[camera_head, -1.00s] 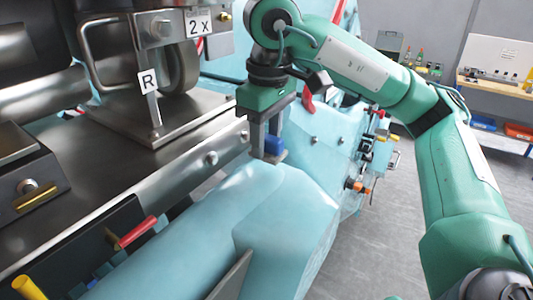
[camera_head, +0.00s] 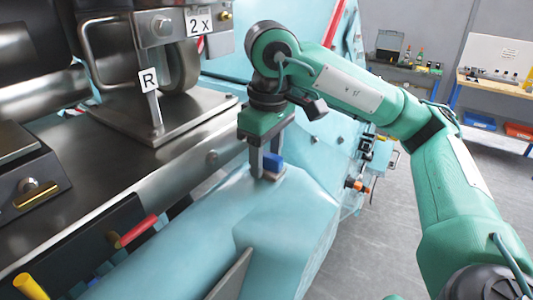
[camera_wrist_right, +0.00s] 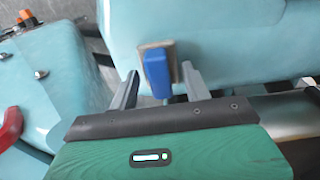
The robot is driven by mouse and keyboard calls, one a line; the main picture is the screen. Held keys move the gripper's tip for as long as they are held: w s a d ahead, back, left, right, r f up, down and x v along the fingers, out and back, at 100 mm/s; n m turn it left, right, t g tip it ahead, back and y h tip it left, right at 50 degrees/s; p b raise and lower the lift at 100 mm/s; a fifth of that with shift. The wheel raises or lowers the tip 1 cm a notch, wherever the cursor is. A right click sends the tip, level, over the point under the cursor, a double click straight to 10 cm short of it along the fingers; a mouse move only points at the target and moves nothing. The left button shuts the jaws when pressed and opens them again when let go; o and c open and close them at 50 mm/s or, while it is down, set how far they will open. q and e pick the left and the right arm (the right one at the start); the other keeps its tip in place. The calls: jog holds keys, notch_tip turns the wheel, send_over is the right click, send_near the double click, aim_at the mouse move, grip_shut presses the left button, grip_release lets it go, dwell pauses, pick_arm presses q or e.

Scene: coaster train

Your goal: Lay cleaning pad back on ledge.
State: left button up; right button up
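The cleaning pad is a small beige-grey pad with a blue handle (camera_head: 273,161). It appears to rest on the light-blue ledge (camera_head: 285,205), though contact is hard to see. In the right wrist view, the blue handle (camera_wrist_right: 158,74) sits between the fingers of my right gripper (camera_wrist_right: 161,72), with narrow gaps on both sides. My right gripper (camera_head: 267,160) looks open around the handle and points down at the ledge. The pad's underside is hidden. My left gripper is not in view.
A red-handled tool (camera_head: 137,231) and a yellow handle (camera_head: 29,286) lie at the lower left. Orange-tipped fittings (camera_head: 358,186) project right of the ledge. Workbenches stand at the back right.

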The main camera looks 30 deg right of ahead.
aim_at(269, 155)
jog(key=shift+o, duration=0.9)
jog(key=shift+r, duration=0.2)
notch_tip(269, 155, up, 12)
jog(key=shift+s+p, duration=0.3)
jog(key=shift+p, duration=0.05)
jog(key=shift+f, duration=0.1)
